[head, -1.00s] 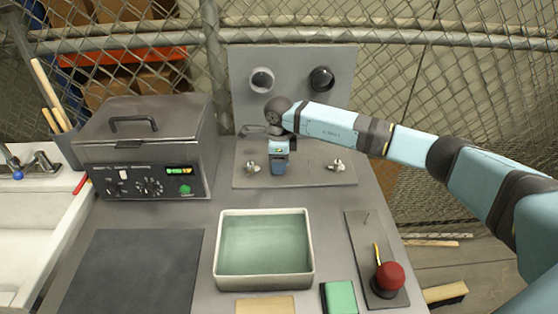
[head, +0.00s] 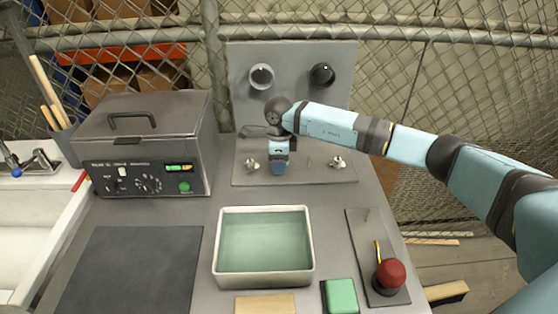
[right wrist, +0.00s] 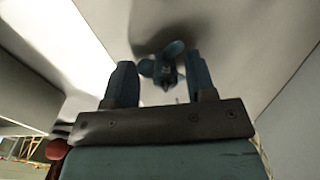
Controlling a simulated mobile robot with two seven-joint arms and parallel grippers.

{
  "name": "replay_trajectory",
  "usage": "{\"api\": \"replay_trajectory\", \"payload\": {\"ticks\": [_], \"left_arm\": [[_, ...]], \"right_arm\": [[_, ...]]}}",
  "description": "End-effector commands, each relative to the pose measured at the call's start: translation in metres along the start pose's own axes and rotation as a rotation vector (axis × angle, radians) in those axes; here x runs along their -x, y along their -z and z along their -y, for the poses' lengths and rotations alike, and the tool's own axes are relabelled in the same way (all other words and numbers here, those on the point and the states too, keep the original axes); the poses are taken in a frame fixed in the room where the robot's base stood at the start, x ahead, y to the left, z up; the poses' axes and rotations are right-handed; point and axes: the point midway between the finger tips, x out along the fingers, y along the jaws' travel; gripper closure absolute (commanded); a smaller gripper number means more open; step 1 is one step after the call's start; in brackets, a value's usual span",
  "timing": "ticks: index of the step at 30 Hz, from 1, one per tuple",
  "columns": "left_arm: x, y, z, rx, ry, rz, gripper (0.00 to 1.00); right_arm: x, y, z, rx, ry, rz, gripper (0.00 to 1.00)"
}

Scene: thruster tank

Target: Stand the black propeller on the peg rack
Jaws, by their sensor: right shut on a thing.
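The peg rack appears to be the flat grey plate (head: 240,180) at the back of the bench, with thin pegs near its middle. Two silver propellers stand on it, one at the left (head: 251,165) and one at the right (head: 338,163). My right gripper (head: 279,170) points down over the plate between them, closer to the left one. In the right wrist view a dark bladed thing, likely the black propeller (right wrist: 165,67), shows between the fingers of my right gripper (right wrist: 161,80), which is shut on it. In the head view the gripper hides it. My left gripper is not in view.
In front are a water-filled tray (head: 220,270), a green block (head: 341,296) and a red knob (head: 390,275). A lidded grey machine (head: 150,130) stands left.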

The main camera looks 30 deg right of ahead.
Motion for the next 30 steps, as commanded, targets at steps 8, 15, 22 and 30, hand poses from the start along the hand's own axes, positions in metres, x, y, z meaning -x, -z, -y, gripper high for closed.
{"api": "replay_trajectory", "payload": {"ticks": [8,15,22,30], "left_arm": [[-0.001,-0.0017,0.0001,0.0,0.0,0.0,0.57],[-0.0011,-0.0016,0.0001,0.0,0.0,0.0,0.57],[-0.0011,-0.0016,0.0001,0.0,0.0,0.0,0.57],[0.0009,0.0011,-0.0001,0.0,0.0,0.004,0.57]], "right_arm": [[-0.0025,0.0001,0.0001,0.0,0.0,0.0,0.71],[-0.0025,0.0001,0.0001,0.0,0.0,0.0,0.22],[-0.0025,0.0,0.0001,0.0,0.0,0.0,0.19],[0.0064,0.0001,0.0,0.0,0.0,0.0,0.19]]}}
